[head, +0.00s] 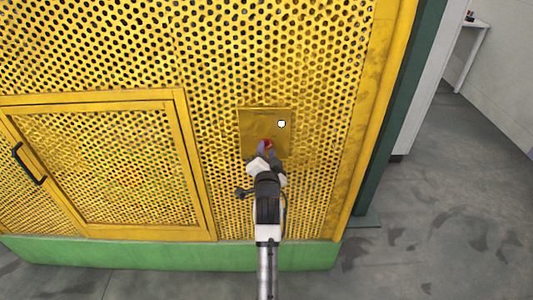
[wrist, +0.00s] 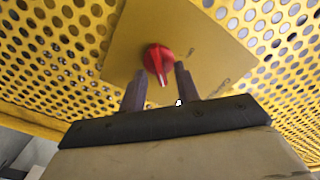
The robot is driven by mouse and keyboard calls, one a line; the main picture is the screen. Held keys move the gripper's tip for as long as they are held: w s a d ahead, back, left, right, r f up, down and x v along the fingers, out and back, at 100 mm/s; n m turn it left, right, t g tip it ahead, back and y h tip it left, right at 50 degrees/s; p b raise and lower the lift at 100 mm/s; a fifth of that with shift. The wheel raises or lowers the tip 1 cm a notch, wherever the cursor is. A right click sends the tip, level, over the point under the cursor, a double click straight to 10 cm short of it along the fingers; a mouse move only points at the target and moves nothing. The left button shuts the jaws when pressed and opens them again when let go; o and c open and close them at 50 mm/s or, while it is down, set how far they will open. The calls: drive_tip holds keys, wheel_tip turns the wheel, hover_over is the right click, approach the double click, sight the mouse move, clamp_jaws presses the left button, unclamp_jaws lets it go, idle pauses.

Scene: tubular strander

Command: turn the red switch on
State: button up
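In the head view the red switch (head: 267,144) shows partly behind my gripper (head: 266,150), at the lower part of the plate (head: 254,120). My gripper (wrist: 158,85) is open, with its two dark fingers apart. The fingertips are near the knob, one to each side of its lower end. I cannot tell whether they touch it.
A yellow perforated panel (head: 215,50) surrounds the plate. A white round button (head: 281,124) is on the plate, above and right of the switch. A framed door (head: 110,165) with a black handle (head: 30,164) is at left. Open grey floor (head: 450,200) lies at right.

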drive_tip(key=shift+s, duration=0.15)
drive_tip(key=s+b, duration=0.3)
drive_tip(key=s, duration=1)
drive_tip(key=shift+s, duration=0.3)
